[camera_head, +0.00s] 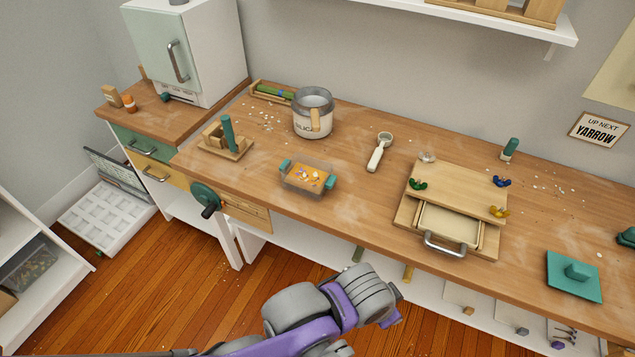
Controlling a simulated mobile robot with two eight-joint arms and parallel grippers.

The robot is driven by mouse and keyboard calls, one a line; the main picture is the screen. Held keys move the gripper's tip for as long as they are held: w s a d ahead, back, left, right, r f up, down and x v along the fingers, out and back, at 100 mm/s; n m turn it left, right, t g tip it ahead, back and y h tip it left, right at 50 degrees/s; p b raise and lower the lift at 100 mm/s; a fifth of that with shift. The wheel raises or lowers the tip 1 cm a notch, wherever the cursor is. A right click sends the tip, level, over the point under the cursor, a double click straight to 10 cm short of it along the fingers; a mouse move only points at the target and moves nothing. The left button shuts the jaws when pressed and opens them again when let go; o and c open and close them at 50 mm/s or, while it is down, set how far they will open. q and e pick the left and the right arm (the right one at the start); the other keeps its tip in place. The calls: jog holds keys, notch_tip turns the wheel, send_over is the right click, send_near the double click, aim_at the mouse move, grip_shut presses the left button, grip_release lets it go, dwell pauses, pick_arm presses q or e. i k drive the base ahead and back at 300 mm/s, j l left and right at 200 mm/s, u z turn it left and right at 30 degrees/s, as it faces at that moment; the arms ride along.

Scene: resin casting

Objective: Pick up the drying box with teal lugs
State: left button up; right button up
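The drying box (303,190) is a small clear box with a teal lug (285,166) on its left end and another teal lug (330,182) on its right end. It sits on the wooden workbench near the front edge, left of the middle. Inside it is an orange layer with small pale and purple pieces. Nothing touches the box. A purple and grey part of one of my arms is below the bench at the bottom middle, well apart from the box. Neither gripper's fingers can be made out.
A wooden peg stand (226,140) is to the left. A wooden unit with an open drawer (448,226) is further right. A teal crank (205,198) juts from the bench front.

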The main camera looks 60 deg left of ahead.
aim_at(303, 175)
jog(key=i+l+u, duration=0.1)
jog(key=l, duration=0.25)
jog(key=i+l, duration=0.25)
jog(key=l, duration=0.15)
jog(key=j+u, duration=0.2)
jog(key=u, duration=1.55)
jog(key=i+j+u, duration=0.1)
jog(key=u, duration=0.3)
jog(key=i+u, duration=0.25)
jog(key=u, duration=0.15)
